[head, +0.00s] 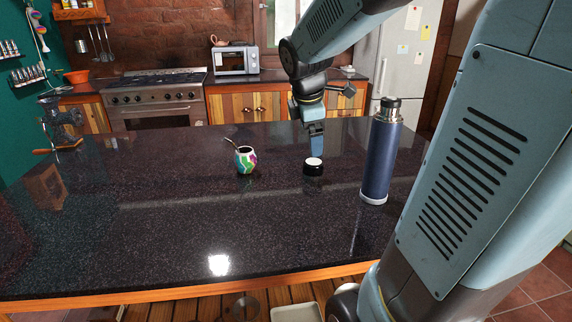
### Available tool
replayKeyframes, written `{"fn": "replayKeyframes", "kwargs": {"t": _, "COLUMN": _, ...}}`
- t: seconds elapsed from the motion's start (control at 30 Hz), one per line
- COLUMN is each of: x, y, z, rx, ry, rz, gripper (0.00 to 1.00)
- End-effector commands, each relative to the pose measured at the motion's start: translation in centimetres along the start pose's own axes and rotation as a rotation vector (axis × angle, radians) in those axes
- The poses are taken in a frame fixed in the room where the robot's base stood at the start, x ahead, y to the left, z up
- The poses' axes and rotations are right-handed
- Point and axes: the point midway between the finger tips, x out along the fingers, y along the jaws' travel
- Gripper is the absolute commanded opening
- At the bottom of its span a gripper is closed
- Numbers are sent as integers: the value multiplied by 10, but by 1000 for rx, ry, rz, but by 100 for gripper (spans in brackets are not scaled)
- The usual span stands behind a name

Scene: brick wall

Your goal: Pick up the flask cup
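A small black cup with a white top face (313,169) stands on the dark counter, right of the middle; I take it to be the flask cup. A tall blue flask (379,160) with a steel neck and black stopper stands upright to its right. My gripper (315,148) points down right above the cup, its tip at or just over the white top. I cannot tell whether it touches the cup. The fingers overlap from this side, so their opening does not show.
A colourful mate gourd with a straw (245,160) stands left of the cup. A grinder-like device (62,122) is at the counter's far left. The dark counter (150,220) is clear at front and left. Stove (155,98) and microwave (236,62) are behind.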

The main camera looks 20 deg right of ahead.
Motion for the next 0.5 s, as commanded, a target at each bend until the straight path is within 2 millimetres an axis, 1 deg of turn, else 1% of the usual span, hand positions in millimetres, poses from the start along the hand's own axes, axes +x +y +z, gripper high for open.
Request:
{"fn": "replayKeyframes", "kwargs": {"t": 0.03, "x": 14, "y": 12, "z": 1, "rx": -106, "ry": -15, "rz": -17, "gripper": 100}}
{"fn": "replayKeyframes", "kwargs": {"t": 0.1, "x": 29, "y": 27, "z": 3, "rx": -261, "ry": -31, "rz": -33, "gripper": 100}}
{"fn": "replayKeyframes", "kwargs": {"t": 0.2, "x": 51, "y": 45, "z": 5, "rx": -464, "ry": -47, "rz": -58, "gripper": 100}}
{"fn": "replayKeyframes", "kwargs": {"t": 0.3, "x": 68, "y": 59, "z": 6, "rx": -628, "ry": -55, "rz": -77, "gripper": 100}}
{"fn": "replayKeyframes", "kwargs": {"t": 0.4, "x": 81, "y": 68, "z": 8, "rx": -742, "ry": -58, "rz": -92, "gripper": 100}}
{"fn": "replayKeyframes", "kwargs": {"t": 0.5, "x": 89, "y": 73, "z": 8, "rx": -809, "ry": -59, "rz": -101, "gripper": 100}}
